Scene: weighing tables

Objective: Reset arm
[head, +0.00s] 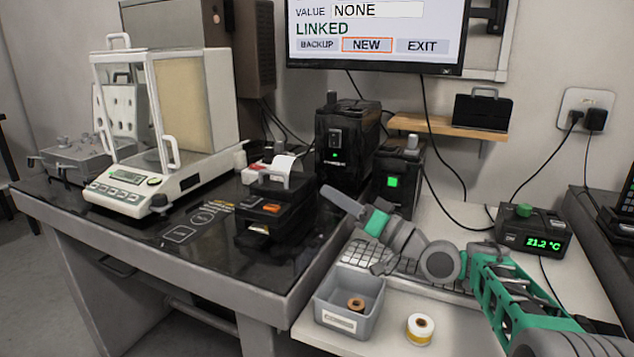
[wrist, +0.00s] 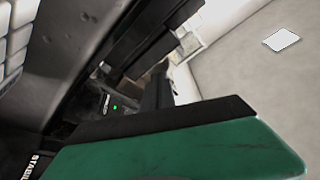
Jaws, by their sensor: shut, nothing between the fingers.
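My arm reaches in from the lower right in the head view, over the keyboard (head: 372,258). My gripper (head: 328,192) is shut and empty, its dark fingers pointing up and left beside the black label printer (head: 276,212). A black power unit (head: 340,145) with a green light stands behind the fingers. In the wrist view a large green and black part fills the lower middle, probably mine, and a small green light (wrist: 115,107) shows beyond it.
A balance with a glass case (head: 130,200) stands on the dark left table. A thermometer box (head: 533,232) is at right. A monitor (head: 375,30) hangs above.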

